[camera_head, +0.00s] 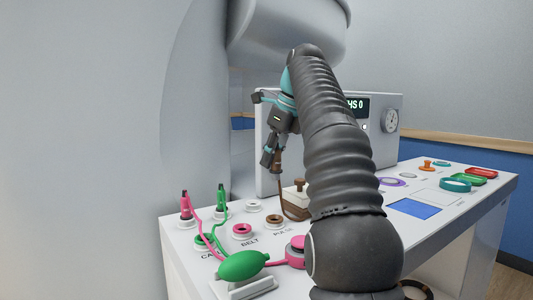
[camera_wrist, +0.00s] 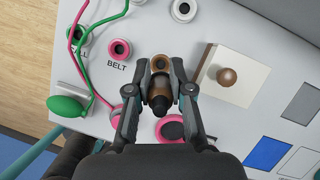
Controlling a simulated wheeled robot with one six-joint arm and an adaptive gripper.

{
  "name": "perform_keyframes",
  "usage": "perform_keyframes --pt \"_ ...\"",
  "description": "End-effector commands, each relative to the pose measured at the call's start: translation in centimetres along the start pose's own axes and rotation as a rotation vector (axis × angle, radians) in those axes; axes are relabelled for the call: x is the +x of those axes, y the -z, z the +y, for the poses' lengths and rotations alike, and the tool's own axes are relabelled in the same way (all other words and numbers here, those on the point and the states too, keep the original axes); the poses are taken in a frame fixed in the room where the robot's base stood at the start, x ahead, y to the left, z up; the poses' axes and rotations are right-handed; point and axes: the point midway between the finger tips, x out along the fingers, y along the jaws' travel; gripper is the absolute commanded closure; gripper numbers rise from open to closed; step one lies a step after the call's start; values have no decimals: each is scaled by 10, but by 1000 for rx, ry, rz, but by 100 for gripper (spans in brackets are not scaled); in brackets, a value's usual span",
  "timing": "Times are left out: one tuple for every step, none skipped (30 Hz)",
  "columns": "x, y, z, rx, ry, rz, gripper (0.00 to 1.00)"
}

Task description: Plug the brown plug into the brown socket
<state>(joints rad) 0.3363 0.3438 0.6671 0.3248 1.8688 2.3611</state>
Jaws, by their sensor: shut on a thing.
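My gripper (camera_head: 270,160) is shut on the brown plug (camera_head: 278,158) and holds it above the white console top, with its brown cable hanging below. In the wrist view, the plug (camera_wrist: 160,92) sits between the two fingers. The brown socket (camera_head: 274,220) is a brown-centred ring by the partly hidden "PULSE" label, below the held plug and apart from it. In the wrist view, the brown socket (camera_wrist: 160,63) shows just beyond the plug's end, partly covered by the fingers and plug.
A pink BELT socket (camera_head: 242,230) and another pale-rimmed socket (camera_head: 253,206) are nearby. Pink (camera_head: 186,204) and green (camera_head: 222,198) plugs stand at the left, with cables near a green bulb (camera_head: 243,265). A white block with a brown knob (camera_wrist: 228,76) stands right of the socket.

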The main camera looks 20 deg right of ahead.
Motion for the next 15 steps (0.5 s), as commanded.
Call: perform_keyframes --pt "2 1 0 0 -1 1 100" --pt "3 2 0 0 0 0 100" --pt "6 3 1 0 0 0 100" --pt "8 4 1 0 -1 1 100" --pt "10 5 0 0 -1 1 100" --pt "13 6 1 0 -1 1 100" --pt "16 8 1 0 -1 1 100" --pt "18 9 1 1 -1 1 100" --pt "22 10 1 1 -1 2 100" --pt "24 11 1 0 -1 2 100" --pt "26 11 0 0 0 1 100" --pt "29 13 1 0 -1 1 100" --pt "32 14 1 -1 -1 1 100" --pt "34 15 1 0 -1 1 100" --pt "38 16 1 0 -1 2 100"
